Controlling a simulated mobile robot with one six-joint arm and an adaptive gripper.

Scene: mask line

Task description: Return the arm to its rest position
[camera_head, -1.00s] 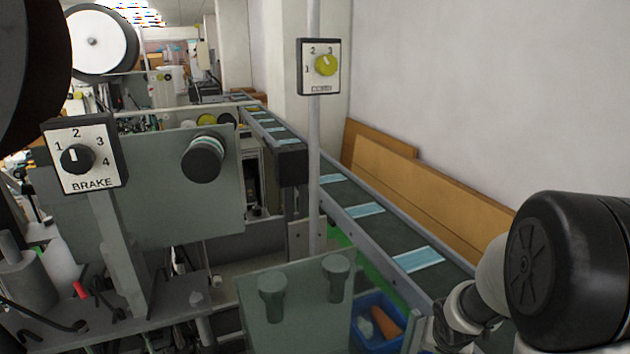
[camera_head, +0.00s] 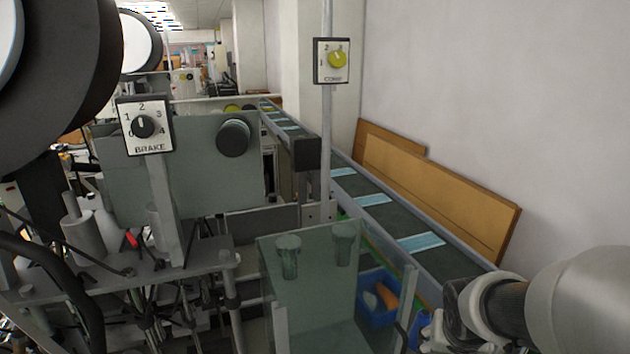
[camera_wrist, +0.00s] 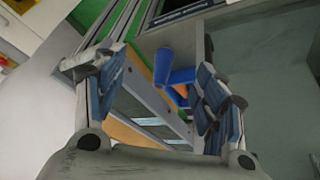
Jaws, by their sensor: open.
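My arm (camera_head: 575,305) reaches in from the lower right in the head view, beside the conveyor. Its far end runs out of the bottom of the picture, so my gripper is barely seen there. In the wrist view my gripper (camera_wrist: 160,88) has its two blue-padded fingers spread wide apart. Nothing is held between them. Behind the gap I see a blue cylindrical part, the conveyor's edge and a pale blue mask strip, all apart from the fingers as far as I can tell.
The conveyor (camera_head: 392,226) carries several blue masks (camera_head: 421,243). A blue bin (camera_head: 377,312) with an orange item sits below it. The BRAKE dial (camera_head: 145,126) and yellow-knobbed dial (camera_head: 332,61) stand ahead. Wooden boards (camera_head: 440,195) lean on the wall.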

